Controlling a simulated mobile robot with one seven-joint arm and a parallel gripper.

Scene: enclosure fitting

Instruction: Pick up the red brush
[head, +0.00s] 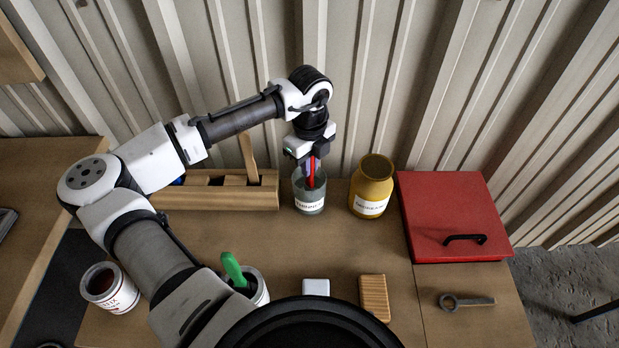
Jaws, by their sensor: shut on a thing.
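The red brush (313,172) is upright, with its lower end inside a grey-green labelled jar (309,200) at the back middle of the bench. My gripper (312,158) points down over that jar and is shut on the upper part of the brush. The fingers and the top of the handle are partly hidden by the gripper body. The brush's lower end is hard to make out inside the jar.
A yellow labelled jar (372,187) stands close to the right. A wooden rack (215,199) is to the left. The bench middle is clear.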

